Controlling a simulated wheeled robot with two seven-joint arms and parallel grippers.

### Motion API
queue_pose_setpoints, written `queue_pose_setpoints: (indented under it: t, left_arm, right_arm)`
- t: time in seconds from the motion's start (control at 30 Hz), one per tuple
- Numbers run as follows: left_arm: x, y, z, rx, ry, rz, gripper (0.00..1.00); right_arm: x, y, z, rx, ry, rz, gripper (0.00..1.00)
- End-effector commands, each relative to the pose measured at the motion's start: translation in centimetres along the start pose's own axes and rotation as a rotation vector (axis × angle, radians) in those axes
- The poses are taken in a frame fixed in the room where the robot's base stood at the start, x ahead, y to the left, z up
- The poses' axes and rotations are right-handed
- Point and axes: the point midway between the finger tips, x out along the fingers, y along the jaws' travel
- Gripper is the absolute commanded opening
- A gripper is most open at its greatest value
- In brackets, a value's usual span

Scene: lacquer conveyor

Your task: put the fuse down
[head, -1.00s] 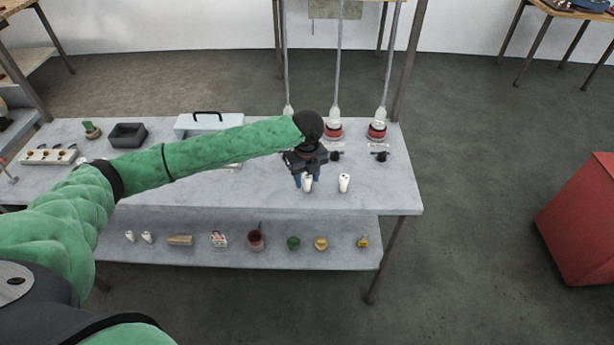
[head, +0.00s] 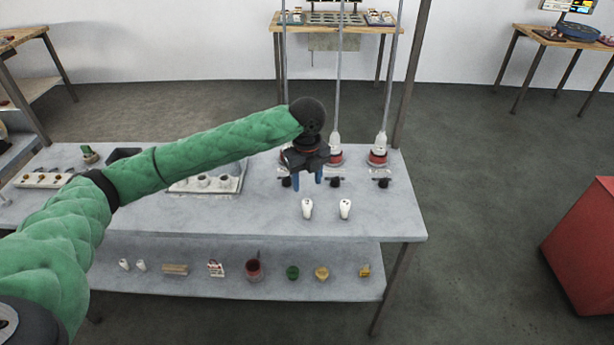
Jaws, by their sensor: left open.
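Two white fuses stand upright on the grey table (head: 400,222). The left fuse (head: 307,208) is just below my left gripper in the picture, and the right fuse (head: 345,208) stands a short way to its right. My left gripper (head: 307,182) is open, with its blue fingertips apart and nothing between them. It appears to be above and clear of the left fuse. My right gripper is not in view.
Red-and-white round fittings (head: 377,157) with grey conduits stand along the back edge, with black knobs (head: 335,183) before them. A white tray (head: 236,184) with sockets lies left, partly behind my arm. A lower shelf (head: 210,287) holds small items. A red cabinet (head: 585,235) stands right.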

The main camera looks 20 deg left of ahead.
Motion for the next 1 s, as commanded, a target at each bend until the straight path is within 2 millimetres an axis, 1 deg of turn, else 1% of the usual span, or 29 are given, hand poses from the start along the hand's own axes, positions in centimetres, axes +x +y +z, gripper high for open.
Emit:
queue_pose_setpoints:
  t: [0.1,0.2,0.4,0.8,0.93,1.0]
  left_arm:
    - [-1.4,-0.1,0.1,0.0,-0.001,-0.002,0.48]
    - [-2.1,0.0,0.0,0.0,-0.001,0.0,0.48]
    - [-2.7,0.0,0.0,0.0,-0.001,0.0,0.48]
    - [-2.6,0.0,-0.1,-0.002,0.0,-0.001,0.48]
    - [-1.7,-0.3,-1.1,-0.019,0.006,-0.013,0.48]
    - [-0.7,-0.5,-2.1,-0.043,0.012,-0.028,0.48]
  right_arm:
    - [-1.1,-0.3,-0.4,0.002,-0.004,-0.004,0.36]
    - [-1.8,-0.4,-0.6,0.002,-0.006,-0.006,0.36]
    - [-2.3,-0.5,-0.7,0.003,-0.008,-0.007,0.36]
    - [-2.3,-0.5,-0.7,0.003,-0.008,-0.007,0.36]
    - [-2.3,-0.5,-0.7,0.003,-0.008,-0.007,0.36]
    - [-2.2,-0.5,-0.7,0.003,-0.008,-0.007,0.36]
